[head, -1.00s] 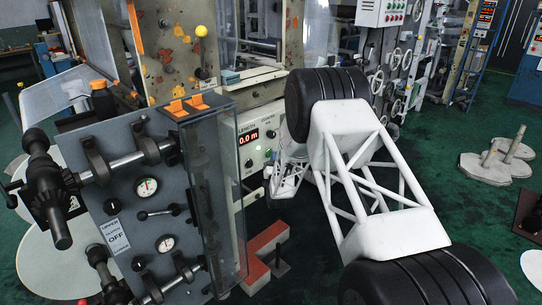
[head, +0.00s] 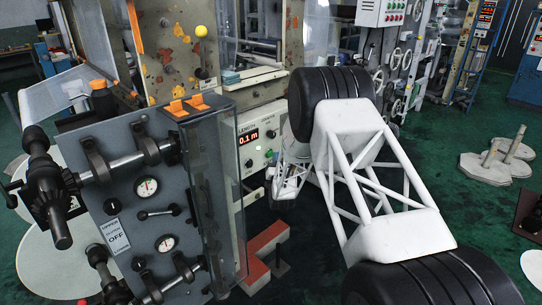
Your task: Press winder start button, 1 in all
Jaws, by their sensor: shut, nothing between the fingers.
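The winder's cream control panel (head: 262,118) stands left of centre in the head view, with a red length display (head: 249,137) reading 0.1 m. Below the display is a small pale, bright spot (head: 258,148), perhaps a lit button. Dark round knobs (head: 268,153) sit beside it. I cannot read which control is the start button. My gripper (head: 275,176) is at the panel's lower right edge, small and partly hidden by my arm. It is shut and holds nothing. I cannot tell whether its tips touch the panel.
A grey machine plate (head: 120,205) with gauges, shafts and clamps fills the left, with a clear guard (head: 222,200) on its right side. Green floor is open to the right, before pale discs (head: 490,170).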

